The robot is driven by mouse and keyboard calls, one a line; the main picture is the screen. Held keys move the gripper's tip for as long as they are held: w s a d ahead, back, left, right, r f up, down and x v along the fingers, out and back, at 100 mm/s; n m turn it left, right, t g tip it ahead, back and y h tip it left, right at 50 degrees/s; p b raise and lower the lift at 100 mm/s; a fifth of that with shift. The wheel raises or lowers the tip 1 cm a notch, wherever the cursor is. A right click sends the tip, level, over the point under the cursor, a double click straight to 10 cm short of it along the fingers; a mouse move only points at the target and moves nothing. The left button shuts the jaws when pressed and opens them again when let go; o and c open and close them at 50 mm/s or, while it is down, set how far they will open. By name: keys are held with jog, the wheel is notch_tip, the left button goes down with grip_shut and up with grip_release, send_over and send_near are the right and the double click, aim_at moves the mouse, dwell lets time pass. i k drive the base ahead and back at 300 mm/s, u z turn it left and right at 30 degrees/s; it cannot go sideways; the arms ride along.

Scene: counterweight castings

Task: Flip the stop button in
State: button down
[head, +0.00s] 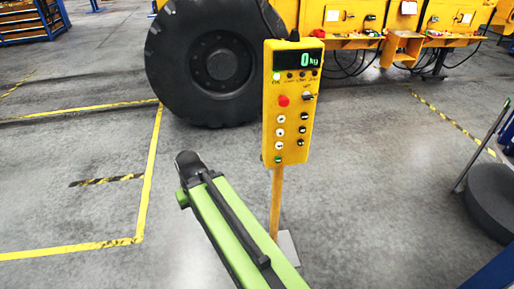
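A yellow control box (291,150) stands on a yellow post in the middle of the head view, with a display reading 0 kg at its top. The red stop button (283,100) is on the left of its face, below a lit green lamp. Several white and black buttons sit lower on the face. My green arm reaches up from the bottom, and its dark end, my gripper (188,160), is left of the box and apart from it. Its fingers cannot be made out, so I cannot see whether it is open.
A large black tyre (215,65) of a yellow machine stands behind the box. A dark round weight (492,195) with an upright bar is at the right. Yellow lines mark the grey floor (80,215), which is clear at the left.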

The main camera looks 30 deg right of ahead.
aim_at(284, 101)
jog(key=z, duration=0.05)
jog(key=k, duration=0.55)
jog(key=u, duration=2.45)
jog(key=i, duration=0.5)
jog(key=z, duration=1.1)
